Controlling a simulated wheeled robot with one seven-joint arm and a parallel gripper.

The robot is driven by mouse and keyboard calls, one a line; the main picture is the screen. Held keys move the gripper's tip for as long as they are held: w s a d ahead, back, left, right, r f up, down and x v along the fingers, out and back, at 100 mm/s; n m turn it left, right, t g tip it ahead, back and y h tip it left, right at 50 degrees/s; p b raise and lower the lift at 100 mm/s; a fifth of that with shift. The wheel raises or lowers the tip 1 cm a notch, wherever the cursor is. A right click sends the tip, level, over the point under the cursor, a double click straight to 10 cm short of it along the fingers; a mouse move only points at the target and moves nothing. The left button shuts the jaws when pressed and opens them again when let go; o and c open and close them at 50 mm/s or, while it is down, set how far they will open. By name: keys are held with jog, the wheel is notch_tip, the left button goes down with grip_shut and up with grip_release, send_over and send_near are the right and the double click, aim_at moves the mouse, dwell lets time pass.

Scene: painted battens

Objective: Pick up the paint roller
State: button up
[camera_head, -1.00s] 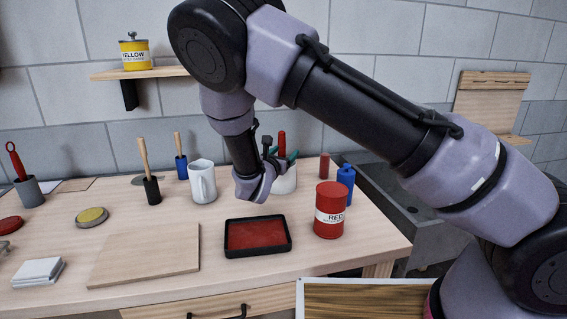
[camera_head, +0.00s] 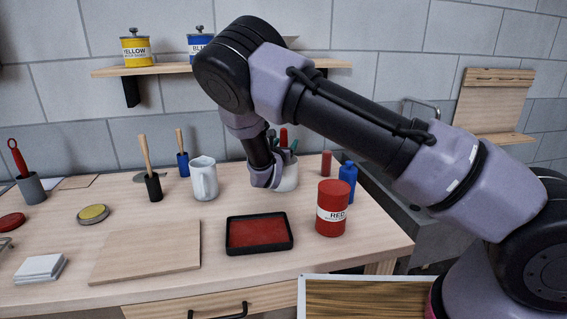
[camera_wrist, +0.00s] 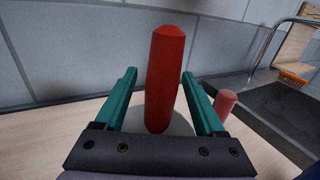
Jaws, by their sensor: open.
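A red upright handle (camera_wrist: 165,80), which I take to be the paint roller's, stands between the two teal fingers of my gripper (camera_wrist: 159,75) in the wrist view. The fingers are open, with a gap on each side of the handle. In the head view the handle's top (camera_head: 284,136) shows behind my wrist, above a white pot (camera_head: 290,181). The pot's rounded white surface also shows below the handle in the wrist view (camera_wrist: 180,124). The roller's lower part is hidden, so its head cannot be seen.
A white jug (camera_head: 204,180) stands left of the pot. A red paint can (camera_head: 332,212), a blue bottle (camera_head: 347,180) and a small red cylinder (camera_head: 326,163) stand to the right. A black tray of red paint (camera_head: 258,247) lies in front. A sink (camera_head: 425,225) is at right.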

jog(key=shift+w, duration=0.25)
grip_shut()
